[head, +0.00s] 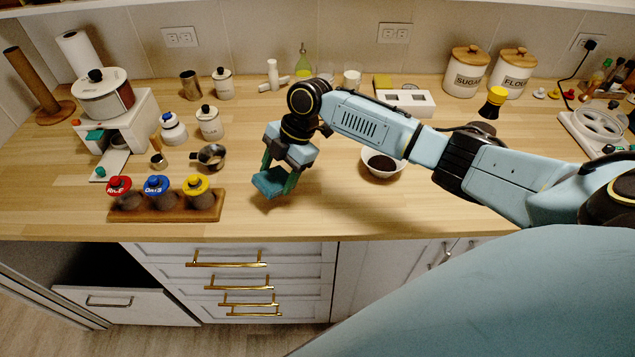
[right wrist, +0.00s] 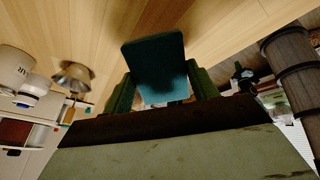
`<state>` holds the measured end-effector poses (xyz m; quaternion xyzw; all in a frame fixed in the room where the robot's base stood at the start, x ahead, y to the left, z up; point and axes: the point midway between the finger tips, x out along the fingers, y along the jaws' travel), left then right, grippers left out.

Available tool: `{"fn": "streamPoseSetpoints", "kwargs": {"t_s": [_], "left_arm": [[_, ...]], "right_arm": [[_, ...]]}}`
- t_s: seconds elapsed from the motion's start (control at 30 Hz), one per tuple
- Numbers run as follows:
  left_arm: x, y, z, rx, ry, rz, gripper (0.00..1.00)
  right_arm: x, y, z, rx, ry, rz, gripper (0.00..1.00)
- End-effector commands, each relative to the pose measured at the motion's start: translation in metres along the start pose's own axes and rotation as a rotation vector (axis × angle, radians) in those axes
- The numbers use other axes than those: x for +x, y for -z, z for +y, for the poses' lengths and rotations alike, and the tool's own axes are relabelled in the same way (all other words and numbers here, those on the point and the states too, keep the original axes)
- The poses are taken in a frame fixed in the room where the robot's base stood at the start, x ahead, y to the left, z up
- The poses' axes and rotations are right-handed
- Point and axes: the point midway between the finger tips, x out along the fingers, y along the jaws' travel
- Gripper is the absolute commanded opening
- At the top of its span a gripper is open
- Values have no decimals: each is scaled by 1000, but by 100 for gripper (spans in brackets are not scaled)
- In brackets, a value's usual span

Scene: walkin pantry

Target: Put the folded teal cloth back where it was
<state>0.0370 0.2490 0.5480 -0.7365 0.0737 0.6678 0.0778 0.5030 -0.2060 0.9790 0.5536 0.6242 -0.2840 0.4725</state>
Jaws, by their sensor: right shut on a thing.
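The folded teal cloth (head: 269,183) is held between the fingers of my right gripper (head: 280,178), over the wooden counter. In the right wrist view the cloth (right wrist: 158,65) shows as a dark teal folded square between the two green fingers of the right gripper (right wrist: 165,90). The gripper is shut on it. The cloth appears to be a little above the counter, to the right of the spice rack; I cannot tell the exact height. My left gripper is not in view.
A wooden rack (head: 215,207) with red, blue and yellow-lidded jars stands left of the cloth. A metal cup (head: 211,156) is behind. A white bowl (head: 381,165) with dark contents is at right. Bare counter (head: 310,215) lies along the front edge.

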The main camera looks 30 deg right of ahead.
Motion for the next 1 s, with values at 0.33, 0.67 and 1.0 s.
{"fn": "streamPoseSetpoints", "kwargs": {"t_s": [0.33,0.67,1.0], "left_arm": [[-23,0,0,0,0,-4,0],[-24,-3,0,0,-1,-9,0],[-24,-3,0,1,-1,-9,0]], "right_arm": [[-79,-43,-29,-663,306,-292,40],[-56,-61,-41,-743,325,-317,40],[-24,-74,-47,-743,322,-317,40]]}}
